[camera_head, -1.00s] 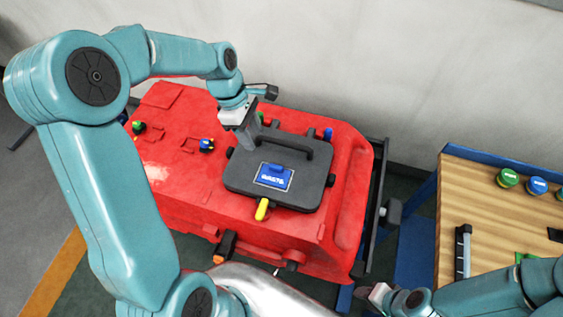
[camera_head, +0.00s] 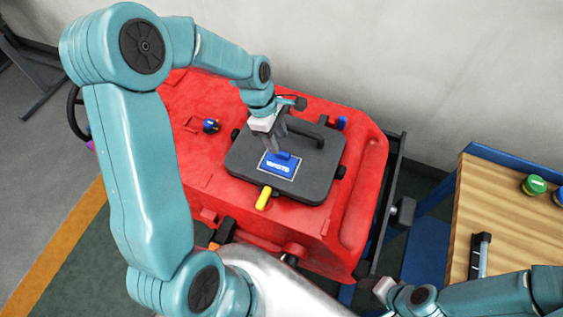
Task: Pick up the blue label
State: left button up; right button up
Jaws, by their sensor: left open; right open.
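The blue label (camera_head: 279,167) with white lettering lies in a pale-edged frame on top of the dark grey lid (camera_head: 313,186) of the red tank (camera_head: 355,210). A small raised blue tab shows at its upper edge. My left gripper (camera_head: 277,148) points down over the lid, its fingers at the upper edge of the label, close to the tab. It is open; whether it touches the label I cannot tell. My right gripper (camera_head: 370,291) is low at the right of the picture, away from the label, beside the tank's lower right corner.
The lid has a black handle (camera_head: 304,131) just right of my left gripper and a yellow lever (camera_head: 264,198) at its front. A blue-and-black knob (camera_head: 211,125) sits left of the lid. A wooden table (camera_head: 500,220) with a green cap (camera_head: 534,185) stands at the right.

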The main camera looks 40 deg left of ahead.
aim_at(282, 152)
pick_arm(q)
jog(key=shift+s+d+f, duration=0.1)
jog(key=shift+d+f, duration=0.1)
jog(key=shift+f, duration=0.05)
jog(key=b+x, duration=0.4)
jog(key=x, duration=0.1)
jog(key=shift+a, duration=0.25)
jog(key=shift+s+d+r, duration=0.1)
jog(key=shift+d+r, duration=0.05)
jog(key=shift+r, duration=0.05)
jog(key=shift+c, duration=0.9)
grip_shut()
